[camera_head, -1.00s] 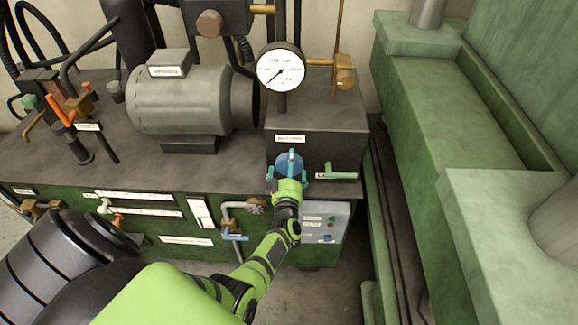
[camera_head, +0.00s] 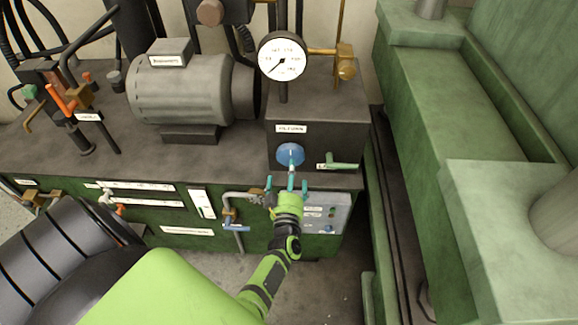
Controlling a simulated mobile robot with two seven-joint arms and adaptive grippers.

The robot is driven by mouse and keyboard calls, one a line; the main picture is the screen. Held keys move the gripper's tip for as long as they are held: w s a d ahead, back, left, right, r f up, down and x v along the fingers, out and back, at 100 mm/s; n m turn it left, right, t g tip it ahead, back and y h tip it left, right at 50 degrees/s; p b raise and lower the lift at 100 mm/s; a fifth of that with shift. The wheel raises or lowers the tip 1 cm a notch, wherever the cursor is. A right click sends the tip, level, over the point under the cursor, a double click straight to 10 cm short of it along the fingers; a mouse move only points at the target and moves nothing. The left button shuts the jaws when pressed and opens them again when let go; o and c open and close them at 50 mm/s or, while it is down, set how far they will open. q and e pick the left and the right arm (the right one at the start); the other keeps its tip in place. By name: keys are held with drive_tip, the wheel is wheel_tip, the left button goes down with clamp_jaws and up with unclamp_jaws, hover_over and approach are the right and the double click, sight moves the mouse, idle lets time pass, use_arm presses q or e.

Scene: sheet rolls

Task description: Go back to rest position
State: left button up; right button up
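My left gripper (camera_head: 287,184) is in front of the dark box on the machine, at the end of my green and black arm coming in from the lower left. Its teal fingers are spread open with nothing visible between them. It is just below and in front of a round blue knob (camera_head: 290,154) on the box's front face. The middle finger overlaps the lower part of the knob's stem in the picture, so I cannot tell if they touch. My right gripper is not in view.
A pressure gauge (camera_head: 283,57) stands above the box, beside a brass valve (camera_head: 345,65). A green lever (camera_head: 343,165) sits right of the knob. A grey motor (camera_head: 180,90) is at left. A green press frame (camera_head: 450,110) rises at right.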

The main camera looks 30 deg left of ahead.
use_arm(q)
drive_tip(key=s+d+f+m+g+h+b, duration=0.1)
drive_tip(key=s+d+f+m+g+h, duration=0.2)
drive_tip(key=f, duration=0.5)
drive_tip(key=s+d+f+m+h+b, duration=0.1)
drive_tip(key=s+d+f+m+h, duration=0.2)
drive_tip(key=s+d+f, duration=0.45)
drive_tip(key=s+d+f+m+g+h+b, duration=0.1)
drive_tip(key=s+f+m+g+h, duration=0.15)
drive_tip(key=f, duration=0.75)
drive_tip(key=s+f+m+g, duration=0.1)
drive_tip(key=s+f+g, duration=0.2)
drive_tip(key=s, duration=0.6)
drive_tip(key=s+a+f+m+g+b, duration=0.1)
drive_tip(key=s+f, duration=0.4)
drive_tip(key=s, duration=0.5)
drive_tip(key=s+a+f+m+g+h, duration=0.1)
drive_tip(key=s+f+g, duration=0.3)
drive_tip(key=s, duration=0.6)
drive_tip(key=shift+s+a+f+m+g, duration=0.15)
drive_tip(key=shift+a+f+m+g, duration=0.15)
drive_tip(key=shift+f+m, duration=0.35)
drive_tip(key=shift+r, duration=0.1)
